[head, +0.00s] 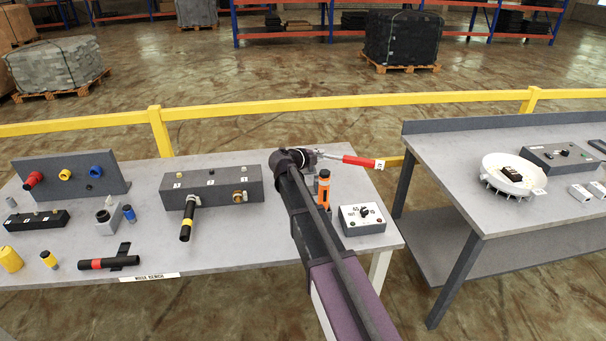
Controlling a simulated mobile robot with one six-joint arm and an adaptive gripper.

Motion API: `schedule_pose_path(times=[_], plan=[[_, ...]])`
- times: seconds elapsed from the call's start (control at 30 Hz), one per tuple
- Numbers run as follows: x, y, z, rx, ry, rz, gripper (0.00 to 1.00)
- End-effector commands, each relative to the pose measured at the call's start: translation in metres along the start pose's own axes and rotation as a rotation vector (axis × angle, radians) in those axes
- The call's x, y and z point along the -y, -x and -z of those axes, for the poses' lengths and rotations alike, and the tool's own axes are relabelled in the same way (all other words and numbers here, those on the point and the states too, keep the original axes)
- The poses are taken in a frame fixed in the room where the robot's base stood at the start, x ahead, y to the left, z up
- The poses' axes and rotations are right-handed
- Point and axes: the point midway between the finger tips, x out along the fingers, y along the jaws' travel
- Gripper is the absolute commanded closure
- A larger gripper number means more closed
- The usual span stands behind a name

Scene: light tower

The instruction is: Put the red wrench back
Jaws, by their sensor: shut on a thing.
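In the head view, the red wrench (357,161) has a red handle with a white tag at its right end and a metal shaft at its left. My gripper (314,156) is shut on the wrench near its metal end and holds it roughly level, pointing right. The wrench appears above the right end of the hose bench (240,235). My arm reaches forward from the bottom of the picture and hides part of the bench. The fingertips are small and partly hidden by the wrist.
An orange and black tool (323,188) stands upright close beside my arm. A switch box (362,218) sits at the bench's right end. A dark block with ports (211,186) is left of my arm. A second table (447,170) stands right, beyond a gap. A yellow rail (250,108) runs behind.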

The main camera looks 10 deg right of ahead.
Motion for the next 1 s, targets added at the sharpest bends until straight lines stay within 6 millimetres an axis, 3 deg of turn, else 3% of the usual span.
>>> schedule_pose_path(times=[0.03,0.5,0.73,1.0], plan=[[-0.012,-0.011,-0.012,0.032,0.012,0.007,1.0],[-0.055,-0.061,-0.093,0.339,0.118,0.074,1.0],[-0.063,-0.07,-0.113,0.419,0.144,0.095,1.0],[-0.063,-0.071,-0.117,0.438,0.151,0.101,1.0]])
